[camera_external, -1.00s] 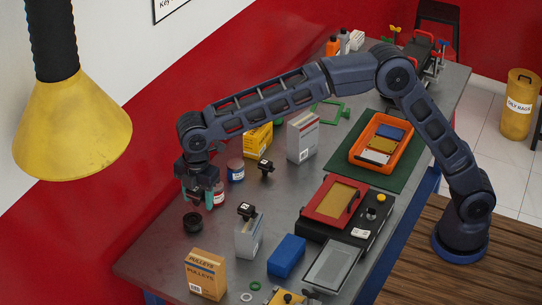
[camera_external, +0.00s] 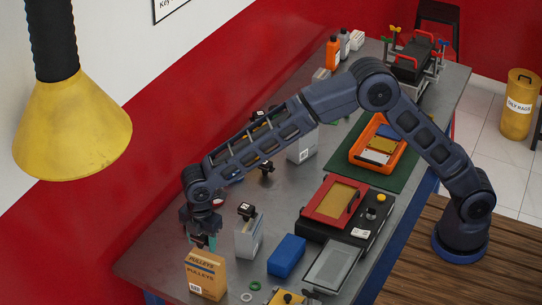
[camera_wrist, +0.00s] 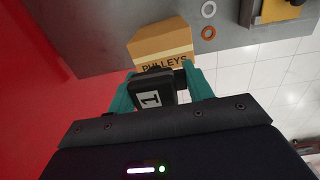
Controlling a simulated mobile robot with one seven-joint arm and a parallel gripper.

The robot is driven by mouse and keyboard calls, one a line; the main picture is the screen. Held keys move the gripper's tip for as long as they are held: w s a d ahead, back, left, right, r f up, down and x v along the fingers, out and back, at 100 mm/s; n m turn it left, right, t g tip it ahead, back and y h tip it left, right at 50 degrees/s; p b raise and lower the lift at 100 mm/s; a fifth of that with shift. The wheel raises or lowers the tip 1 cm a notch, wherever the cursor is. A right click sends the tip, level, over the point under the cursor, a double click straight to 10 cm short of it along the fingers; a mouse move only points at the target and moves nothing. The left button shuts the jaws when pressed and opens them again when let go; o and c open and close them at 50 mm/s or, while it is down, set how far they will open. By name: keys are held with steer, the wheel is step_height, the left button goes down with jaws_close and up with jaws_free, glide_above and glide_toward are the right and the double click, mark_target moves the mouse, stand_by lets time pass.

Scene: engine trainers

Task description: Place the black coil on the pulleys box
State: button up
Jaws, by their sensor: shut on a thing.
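The black coil (camera_wrist: 153,87), with a white label marked 1, sits between the teal fingers of my gripper (camera_wrist: 160,92) in the wrist view. My gripper is shut on it. In the external view my gripper (camera_external: 202,241) hangs at the table's left end, just behind the pulleys box, and the coil is barely visible there. The pulleys box (camera_external: 206,274) is orange-tan and stands upright on the table. In the wrist view the box (camera_wrist: 160,41) lies beyond the coil, which overlaps its lettered edge; I cannot tell whether they touch.
A grey box (camera_external: 249,238) with a black labelled part on top stands right of my gripper. A blue box (camera_external: 287,256), a green ring (camera_external: 255,286) and a pale ring (camera_external: 246,297) lie right of the pulleys box. The red wall runs along the left.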

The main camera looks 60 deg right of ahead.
mark_target(204, 259)
steer(key=shift+f, duration=2.1)
steer(key=shift+f, duration=0.15)
steer(key=o, duration=1.1)
steer(key=r, duration=1.2)
steer(key=shift+s+r, duration=0.15)
steer(key=shift+s, duration=0.05)
